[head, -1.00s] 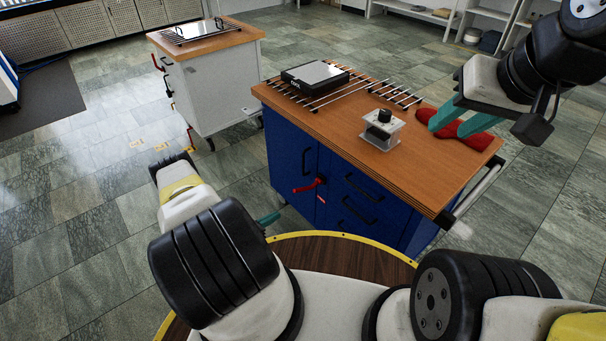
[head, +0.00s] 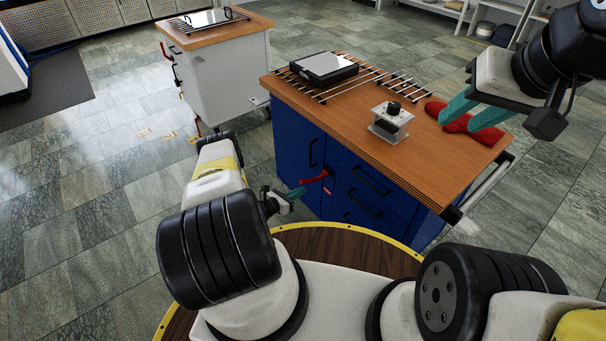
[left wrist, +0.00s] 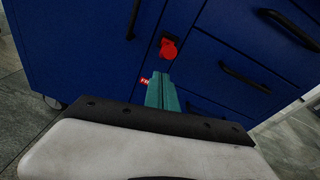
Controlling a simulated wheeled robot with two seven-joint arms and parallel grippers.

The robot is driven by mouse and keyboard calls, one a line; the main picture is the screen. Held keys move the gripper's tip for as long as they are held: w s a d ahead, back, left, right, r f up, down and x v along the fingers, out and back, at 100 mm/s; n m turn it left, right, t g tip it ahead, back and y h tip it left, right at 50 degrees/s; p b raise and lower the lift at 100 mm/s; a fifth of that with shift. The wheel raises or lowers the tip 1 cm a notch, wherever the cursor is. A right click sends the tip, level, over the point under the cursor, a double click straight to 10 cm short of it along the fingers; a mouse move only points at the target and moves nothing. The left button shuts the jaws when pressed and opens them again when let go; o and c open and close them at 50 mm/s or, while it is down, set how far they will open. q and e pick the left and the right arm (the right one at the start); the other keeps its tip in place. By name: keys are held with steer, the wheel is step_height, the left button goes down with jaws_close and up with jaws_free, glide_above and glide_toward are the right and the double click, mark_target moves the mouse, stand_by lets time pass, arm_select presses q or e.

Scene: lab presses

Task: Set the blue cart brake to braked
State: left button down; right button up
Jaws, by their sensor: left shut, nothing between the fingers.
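The blue cart (head: 295,137) has a wooden top and a red brake lever (head: 315,177) on its front. The lever points left and slightly down from its dark pivot in the head view. In the left wrist view the lever (left wrist: 168,48) looks foreshortened, just beyond the fingertips, with a small red label (left wrist: 145,81) below left. My left gripper (head: 300,192) is shut and empty, its teal tips just below the lever's free end; I cannot tell whether they touch. My right gripper (head: 456,116) is open over the cart top, its fingers near a red cloth-like item (head: 462,121).
The blue cart top holds a black device (head: 324,69) on metal rods and a small silver fixture with a black knob (head: 390,118). A white cart (head: 222,85) stands behind to the left. Black drawer handles (head: 370,181) project right of the lever.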

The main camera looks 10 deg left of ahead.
arm_select(q)
steer(key=shift+w+d+r, duration=0.15)
steer(key=shift+w+r, duration=0.15)
steer(key=shift+r, duration=0.35)
steer(key=shift+r, duration=0.1)
